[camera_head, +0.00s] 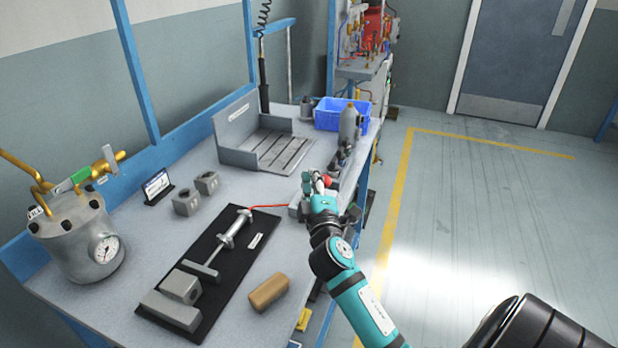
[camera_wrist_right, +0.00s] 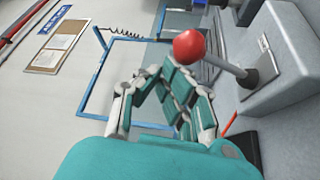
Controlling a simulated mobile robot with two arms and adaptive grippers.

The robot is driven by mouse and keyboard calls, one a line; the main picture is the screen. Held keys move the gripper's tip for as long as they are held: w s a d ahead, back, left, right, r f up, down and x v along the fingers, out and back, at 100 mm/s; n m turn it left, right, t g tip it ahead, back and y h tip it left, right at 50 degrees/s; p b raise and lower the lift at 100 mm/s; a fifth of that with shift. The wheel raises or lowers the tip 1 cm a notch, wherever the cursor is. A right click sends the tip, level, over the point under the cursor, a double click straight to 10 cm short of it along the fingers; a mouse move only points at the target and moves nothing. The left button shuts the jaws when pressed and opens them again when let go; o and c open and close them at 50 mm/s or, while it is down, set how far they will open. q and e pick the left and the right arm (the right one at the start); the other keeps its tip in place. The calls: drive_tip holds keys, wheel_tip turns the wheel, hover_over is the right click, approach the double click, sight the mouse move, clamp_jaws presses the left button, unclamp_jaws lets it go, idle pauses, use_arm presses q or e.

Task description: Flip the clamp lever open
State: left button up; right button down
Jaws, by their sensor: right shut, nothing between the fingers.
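The lever shows in the right wrist view as a red ball knob (camera_wrist_right: 189,47) on a short metal rod. In the head view the red knob (camera_head: 327,181) shows small, right at the fingers. My right gripper (camera_head: 312,180) is shut and empty at the knob; whether it touches cannot be told. In the wrist view its closed teal fingers (camera_wrist_right: 160,75) are beside the knob, below and left of it. The clamp cylinder (camera_head: 236,228) lies on a black mat (camera_head: 235,275). My left gripper is out of view.
A red hose (camera_head: 270,206) runs from the cylinder toward the grey box. A tan block (camera_head: 269,292), two grey blocks, a gauge pot (camera_head: 80,240) and a slotted fixture (camera_head: 270,148) stand on the bench. A blue bin (camera_head: 328,115) and grey bottle (camera_head: 349,124) are behind my gripper. The right floor is clear.

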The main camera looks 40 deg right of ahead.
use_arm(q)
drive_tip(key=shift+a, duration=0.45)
use_arm(e)
drive_tip(key=shift+s+f, duration=0.1)
drive_tip(key=shift+s, duration=0.1)
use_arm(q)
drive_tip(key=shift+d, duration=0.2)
use_arm(e)
drive_tip(key=v, duration=1.2)
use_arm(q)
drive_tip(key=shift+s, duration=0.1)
use_arm(e)
drive_tip(key=shift+w, duration=0.1)
